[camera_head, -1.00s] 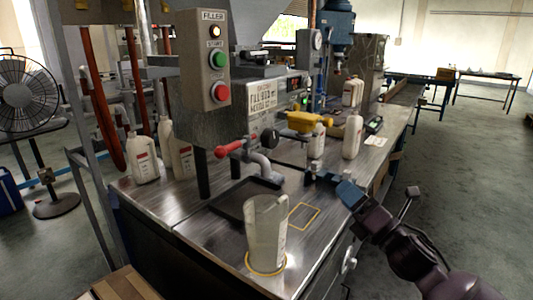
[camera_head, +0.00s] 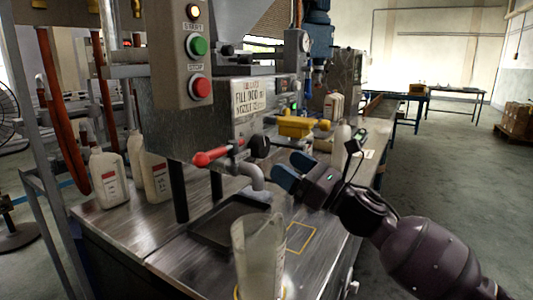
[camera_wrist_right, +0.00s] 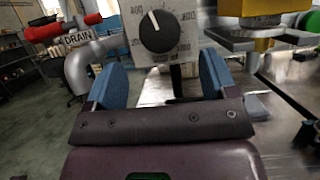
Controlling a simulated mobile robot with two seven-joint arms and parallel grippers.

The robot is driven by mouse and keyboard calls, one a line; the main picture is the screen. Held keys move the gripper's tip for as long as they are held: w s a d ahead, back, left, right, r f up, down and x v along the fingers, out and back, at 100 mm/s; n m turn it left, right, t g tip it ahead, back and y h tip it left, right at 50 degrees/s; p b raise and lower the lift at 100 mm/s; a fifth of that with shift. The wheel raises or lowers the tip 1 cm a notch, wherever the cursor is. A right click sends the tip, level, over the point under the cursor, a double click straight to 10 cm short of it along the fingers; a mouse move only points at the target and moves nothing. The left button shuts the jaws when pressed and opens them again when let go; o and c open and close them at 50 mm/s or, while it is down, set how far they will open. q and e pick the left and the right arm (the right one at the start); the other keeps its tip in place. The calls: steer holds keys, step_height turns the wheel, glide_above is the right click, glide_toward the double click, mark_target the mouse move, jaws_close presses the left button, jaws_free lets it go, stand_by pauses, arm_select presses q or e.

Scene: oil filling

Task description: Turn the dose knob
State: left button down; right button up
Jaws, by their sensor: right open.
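The dose knob (camera_wrist_right: 160,31) is a round black knob with a white pointer line on a pale dial plate (camera_wrist_right: 188,14) in the right wrist view. Its pointer tilts up and slightly left. In the head view a dark round piece beside the red handle looks like this knob (camera_head: 259,146). My right gripper (camera_head: 293,170) is open, its blue fingers facing the filler. In the right wrist view the knob shows beyond and between the two fingers (camera_wrist_right: 161,80), apart from them. My left gripper is out of view.
A red-handled drain lever (camera_head: 212,156) and bent grey spout (camera_head: 252,174) sit left of my gripper. Below are a dark drip tray (camera_head: 205,235) and a translucent jug (camera_head: 258,255). A yellow part (camera_head: 295,126) is behind. White bottles (camera_head: 108,178) stand at left.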

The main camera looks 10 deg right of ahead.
mark_target(265, 150)
steer(key=shift+x, duration=3.1)
steer(key=shift+c, duration=0.3)
